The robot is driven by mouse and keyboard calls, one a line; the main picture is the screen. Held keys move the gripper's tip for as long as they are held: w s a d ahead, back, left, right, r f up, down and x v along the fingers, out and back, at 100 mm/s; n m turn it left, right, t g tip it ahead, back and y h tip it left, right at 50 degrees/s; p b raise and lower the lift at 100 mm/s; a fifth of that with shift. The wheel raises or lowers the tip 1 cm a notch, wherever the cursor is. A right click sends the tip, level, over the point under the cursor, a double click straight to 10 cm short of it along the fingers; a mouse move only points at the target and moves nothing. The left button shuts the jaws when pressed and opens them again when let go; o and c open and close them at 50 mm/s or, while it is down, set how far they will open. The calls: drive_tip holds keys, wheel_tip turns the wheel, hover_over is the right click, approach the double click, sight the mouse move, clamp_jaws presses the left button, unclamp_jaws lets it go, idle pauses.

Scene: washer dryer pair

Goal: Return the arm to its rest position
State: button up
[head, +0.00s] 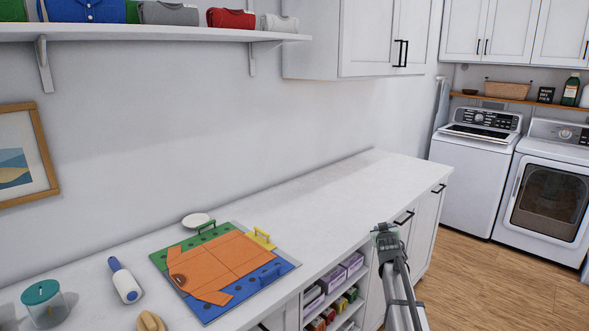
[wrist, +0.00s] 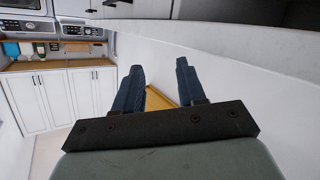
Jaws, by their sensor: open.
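My arm rises from the lower right of the head view, in front of the counter's front edge. My gripper (head: 383,232) is at its upper end, small and hard to make out there. In the wrist view my gripper (wrist: 160,76) shows two dark blue fingers spread apart with nothing held between them. A tan patch shows behind the fingers; I cannot tell what it is.
The white counter (head: 340,195) holds a colourful board (head: 225,265), a lint roller (head: 125,280), a teal-lidded jar (head: 42,302) and a white dish (head: 197,219). Open shelves (head: 335,300) lie below. A washer (head: 475,165) and dryer (head: 545,185) stand right; wooden floor (head: 480,270) is clear.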

drive_tip(key=s+a+f+g+y, duration=0.1)
drive_tip(key=s+a+f+g, duration=0.2)
drive_tip(key=s+f, duration=0.8)
drive_tip(key=s+a+f+m+g, duration=0.15)
drive_tip(key=s+f+g, duration=0.4)
drive_tip(key=f, duration=0.95)
drive_tip(key=s+a+f+n+g+y, duration=0.15)
drive_tip(key=s+a+f, duration=0.25)
drive_tip(key=s+f, duration=0.8)
drive_tip(key=s+a+f+m+g, duration=0.1)
drive_tip(key=s+a+f+g, duration=0.15)
drive_tip(key=s+f, duration=0.45)
drive_tip(key=s+a+f+g, duration=0.1)
drive_tip(key=s+f+g, duration=0.25)
drive_tip(key=s, duration=0.75)
drive_tip(key=s+a+f+g, duration=0.1)
drive_tip(key=s+g, duration=0.1)
drive_tip(key=s, duration=1)
drive_tip(key=s+a+f+g, duration=0.1)
drive_tip(key=s+a+g, duration=0.1)
drive_tip(key=s, duration=0.9)
drive_tip(key=shift+s+a+f+g+y, duration=0.25)
drive_tip(key=shift+s+g+y, duration=0.15)
drive_tip(key=shift+g, duration=0.3)
